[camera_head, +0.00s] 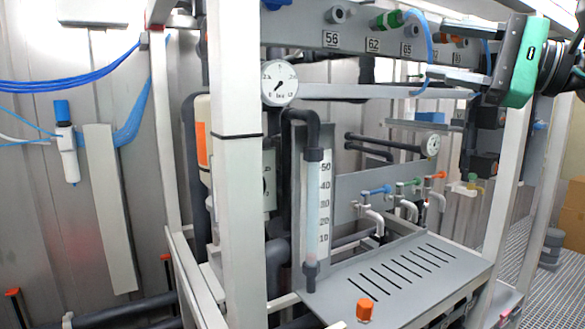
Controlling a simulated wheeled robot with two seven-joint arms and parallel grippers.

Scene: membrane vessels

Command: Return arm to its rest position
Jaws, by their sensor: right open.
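My right gripper (445,48) is at the upper right, with its green and grey body close to the camera and its dark arm coming in from the right edge. It is open, its jaws pointing left toward the numbered rail (350,40) of the rack. A blue hose (427,38) shows near the jaws; I cannot tell whether they touch it. I see nothing held between the fingers. My left gripper is not in view.
The white rack frame (236,180) stands close in the middle. A round gauge (279,83), a scaled clear tube (317,205) and a slotted grey shelf (400,278) are on it. Coloured valves (402,186) sit behind the shelf. Cardboard boxes (574,215) stand at the right beside grated floor.

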